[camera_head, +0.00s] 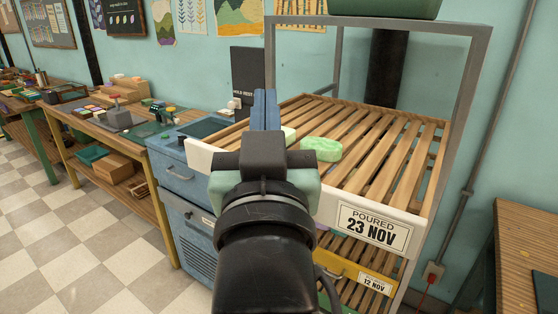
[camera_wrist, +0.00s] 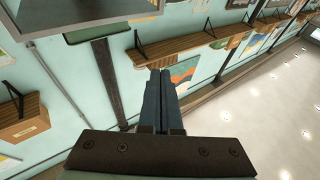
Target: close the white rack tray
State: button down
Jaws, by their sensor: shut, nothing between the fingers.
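The white rack tray has a white front board (camera_head: 330,205) with a "POURED 23 NOV" label and a slatted wooden bed (camera_head: 395,150). It appears to stick out forward of the grey rack frame (camera_head: 470,110). My gripper (camera_head: 265,95) is shut and empty, its blue fingers together and pointing up. In the head view it overlaps the middle of the white front and hides part of it; contact cannot be told. The wrist view shows the shut fingers (camera_wrist: 160,80) but not the tray. A green soap (camera_head: 322,148) lies on the slats, with a paler piece partly hidden beside the fingers.
A yellow-fronted tray (camera_head: 350,272) labelled "12 NOV" is below. A blue cabinet (camera_head: 180,175) stands left of the rack, and a wooden table (camera_head: 525,250) at the right. Open tiled floor (camera_head: 85,240) lies at the left. The wrist view shows wall shelves (camera_wrist: 190,42).

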notch_tip(320, 180, down, 12)
jog(key=w+a+n+g+h+p, duration=0.1)
jog(key=a+n+g+h+p, duration=0.3)
jog(key=n+g+p, duration=0.9)
jog(key=s+a+f+n+t+h+p, duration=0.25)
jog(key=s+f+n+t+h, duration=0.55)
jog(key=n, duration=0.8)
jog(key=w+d+r+g+y+p, duration=0.1)
jog(key=w+d+p, duration=0.3)
jog(key=w+d, duration=0.4)
jog(key=shift+w+d+r+g, duration=0.35)
jog(key=shift+w+g, duration=0.15)
jog(key=shift+w, duration=0.5)
